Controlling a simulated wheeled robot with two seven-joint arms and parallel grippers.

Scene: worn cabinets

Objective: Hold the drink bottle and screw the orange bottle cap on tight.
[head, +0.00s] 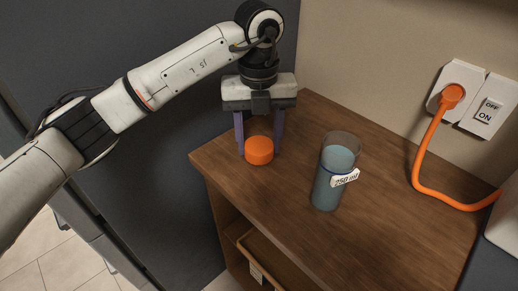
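The drink bottle (326,188) stands upright and uncapped on the wooden cabinet top, a clear cylinder with blue-grey contents and a white "250 ml" label. The orange bottle cap (259,151) is to its left, near the left edge of the top. My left gripper (260,146) points down over the cap, with its two purple fingers apart, one on each side of the cap. I cannot tell whether the fingers touch the cap. My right gripper is not in view.
The wooden cabinet top (400,225) is clear around the bottle. A wall socket (459,88) with an orange cord (424,165) is at the right, and the cord droops toward the top. A dark panel stands behind my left arm. An open drawer (270,262) shows below.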

